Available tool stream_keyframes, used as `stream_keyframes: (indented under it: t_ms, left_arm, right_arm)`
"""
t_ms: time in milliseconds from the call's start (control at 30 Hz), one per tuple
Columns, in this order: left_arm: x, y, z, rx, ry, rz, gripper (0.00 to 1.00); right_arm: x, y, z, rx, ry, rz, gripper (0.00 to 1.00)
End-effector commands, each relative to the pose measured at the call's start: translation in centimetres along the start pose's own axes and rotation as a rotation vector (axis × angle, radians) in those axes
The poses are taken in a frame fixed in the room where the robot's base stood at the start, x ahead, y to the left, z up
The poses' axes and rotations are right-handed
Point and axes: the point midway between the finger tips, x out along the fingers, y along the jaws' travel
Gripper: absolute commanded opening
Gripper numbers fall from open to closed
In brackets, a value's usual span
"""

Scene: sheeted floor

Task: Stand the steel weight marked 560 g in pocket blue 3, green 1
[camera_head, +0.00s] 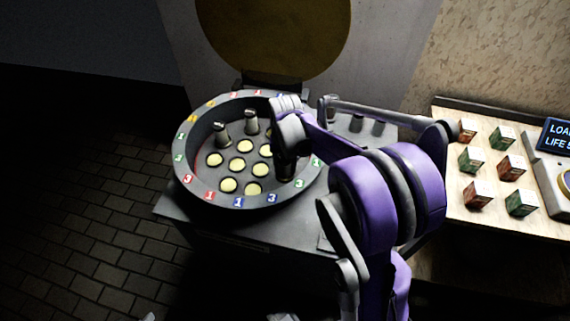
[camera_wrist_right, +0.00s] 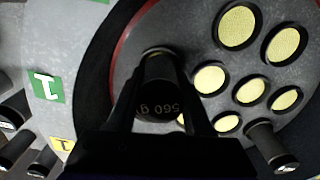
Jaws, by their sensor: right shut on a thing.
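My right gripper (camera_head: 286,170) is over the right part of the round grey dish (camera_head: 184,186). It is shut on a dark steel weight (camera_wrist_right: 158,82) whose "560 g" mark reads upside down in the right wrist view. I cannot tell whether the weight's far end is in a pocket or above the plate. The dish has several yellow-bottomed pockets (camera_head: 237,165) and coloured number tags on its rim, including a blue 3 (camera_head: 271,198) and a green 1 (camera_wrist_right: 45,88). My arm hides the dish's right side. My left gripper is not in view.
Two steel weights (camera_head: 221,135) (camera_head: 251,122) stand in the dish's back pockets. More weights (camera_head: 356,122) stand outside the dish, behind my arm. A wooden table (camera_head: 492,140) at the right holds several small red and green boxes (camera_head: 511,167) and a scale with a display (camera_head: 555,136).

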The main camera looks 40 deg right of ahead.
Motion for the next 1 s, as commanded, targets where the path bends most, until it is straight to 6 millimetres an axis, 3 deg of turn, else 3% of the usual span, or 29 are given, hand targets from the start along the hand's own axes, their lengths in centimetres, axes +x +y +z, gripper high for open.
stream_keyframes:
  t_ms: [133,167,333,733,1000]
  left_arm:
    - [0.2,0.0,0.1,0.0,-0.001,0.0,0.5]
    - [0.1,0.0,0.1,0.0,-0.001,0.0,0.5]
    - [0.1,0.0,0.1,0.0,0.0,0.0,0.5]
    - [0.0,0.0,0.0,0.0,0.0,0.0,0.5]
    - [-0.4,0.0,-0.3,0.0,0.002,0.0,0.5]
  right_arm:
    - [0.2,0.0,0.0,0.0,0.0,0.0,0.0]
    - [0.2,0.0,0.0,0.0,0.0,0.0,0.55]
    - [0.2,0.0,0.0,0.0,0.0,0.0,0.85]
    - [-0.6,0.0,0.0,0.0,0.0,0.0,0.86]
    - [-5.7,0.0,0.0,0.0,0.0,0.0,0.86]
